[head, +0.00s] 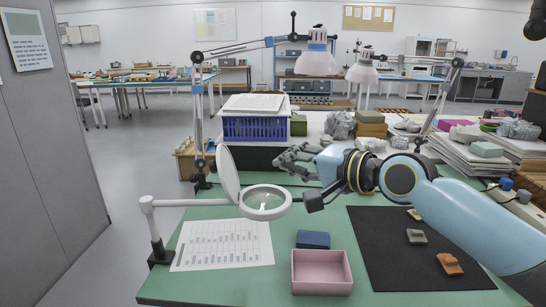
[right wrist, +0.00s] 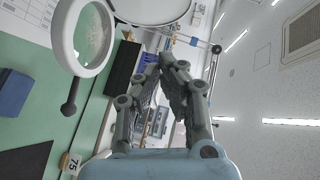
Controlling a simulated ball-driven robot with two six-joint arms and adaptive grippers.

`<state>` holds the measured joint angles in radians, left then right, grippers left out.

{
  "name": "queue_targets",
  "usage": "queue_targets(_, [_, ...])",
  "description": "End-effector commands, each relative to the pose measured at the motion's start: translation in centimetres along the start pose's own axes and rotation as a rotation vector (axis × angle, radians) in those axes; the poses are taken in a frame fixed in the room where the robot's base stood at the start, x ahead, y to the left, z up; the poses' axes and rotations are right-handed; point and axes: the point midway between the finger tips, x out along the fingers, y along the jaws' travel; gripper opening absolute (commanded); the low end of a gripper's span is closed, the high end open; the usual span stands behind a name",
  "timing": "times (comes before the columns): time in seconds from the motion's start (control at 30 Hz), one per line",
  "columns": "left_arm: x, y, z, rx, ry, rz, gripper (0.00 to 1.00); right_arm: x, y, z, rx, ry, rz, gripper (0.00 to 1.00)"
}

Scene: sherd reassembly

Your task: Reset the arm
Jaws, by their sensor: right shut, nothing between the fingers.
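My right arm (head: 445,205) reaches in from the right over the green table. My right gripper (head: 293,157) is shut and empty, raised above the back of the table near the magnifier. Its closed fingers also show in the right wrist view (right wrist: 160,75). A black mat (head: 385,265) lies at the right of the table. On it are a grey sherd (head: 416,237), an orange-brown sherd (head: 450,264) and a small yellowish piece (head: 414,214) partly beside my arm. My left gripper is not in view.
A magnifier (head: 265,201) on a stand is close to my right gripper. A pink box (head: 322,272), a blue block (head: 313,239) and a printed sheet (head: 223,244) lie in front. A blue crate (head: 255,127) and stacked papers (head: 470,153) stand behind. Lamp arms rise at the back.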

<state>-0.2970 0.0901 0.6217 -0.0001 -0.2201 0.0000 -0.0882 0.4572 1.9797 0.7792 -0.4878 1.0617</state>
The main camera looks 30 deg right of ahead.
Motion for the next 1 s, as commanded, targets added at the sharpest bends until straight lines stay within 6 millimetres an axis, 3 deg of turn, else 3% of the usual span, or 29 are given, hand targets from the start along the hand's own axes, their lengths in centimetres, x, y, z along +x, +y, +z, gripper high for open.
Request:
queue_targets(0.13, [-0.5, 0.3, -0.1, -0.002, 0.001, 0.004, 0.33, -1.6, 0.0, 0.0, -0.001, 0.000, 0.002, 0.00])
queue_targets(0.37, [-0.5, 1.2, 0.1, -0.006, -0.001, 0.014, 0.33, -2.0, 0.1, 0.1, -0.003, -0.002, 0.003, 0.00])
queue_targets(0.47, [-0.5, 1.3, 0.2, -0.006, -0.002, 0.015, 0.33, -2.5, 1.2, 1.5, -0.063, -0.022, 0.049, 0.00])
queue_targets(0.53, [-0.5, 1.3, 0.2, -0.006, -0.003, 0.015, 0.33, -3.4, 3.1, 3.6, -0.174, -0.058, 0.128, 0.00])
queue_targets(0.7, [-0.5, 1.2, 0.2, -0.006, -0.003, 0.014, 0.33, -8.4, 9.1, 9.4, -0.566, -0.215, 0.408, 0.00])
queue_targets(0.8, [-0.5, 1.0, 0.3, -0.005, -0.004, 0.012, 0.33, -11.7, 11.5, 11.2, -0.741, -0.310, 0.545, 0.00])
queue_targets(1.0, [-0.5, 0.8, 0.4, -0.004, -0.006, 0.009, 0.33, -18.0, 14.4, 13.2, -0.967, -0.495, 0.759, 0.00])
